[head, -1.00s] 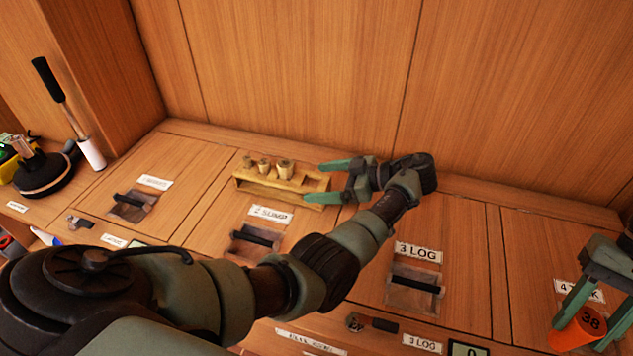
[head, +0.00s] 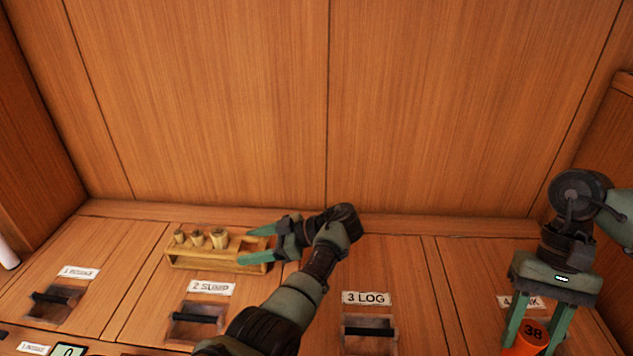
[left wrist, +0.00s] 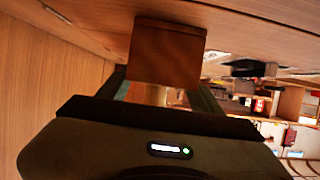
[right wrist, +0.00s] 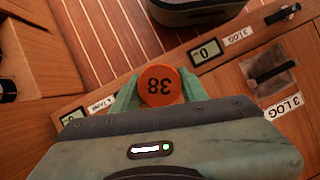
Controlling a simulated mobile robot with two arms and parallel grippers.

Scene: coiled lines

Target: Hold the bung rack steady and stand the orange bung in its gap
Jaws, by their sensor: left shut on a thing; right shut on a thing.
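The bung rack (head: 212,263) is a long wooden holder on the shelf top at the left in the head view, with several pale bungs (head: 197,238) standing toward its left end. My left gripper (head: 256,244) is shut on the rack's right end, one finger on the back side and one on the front. The rack's end block (left wrist: 167,55) fills the space between the fingers in the left wrist view. My right gripper (head: 537,325) is shut on the orange bung (head: 531,337), marked 38, at the far right. The bung's round top (right wrist: 160,86) shows between the fingers in the right wrist view.
Labelled lids with recessed handles run along the shelf, such as 2 SUMP (head: 196,320) and 3 LOG (head: 368,331). A tall wooden wall (head: 420,110) closes the back. The shelf between the two grippers is largely clear.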

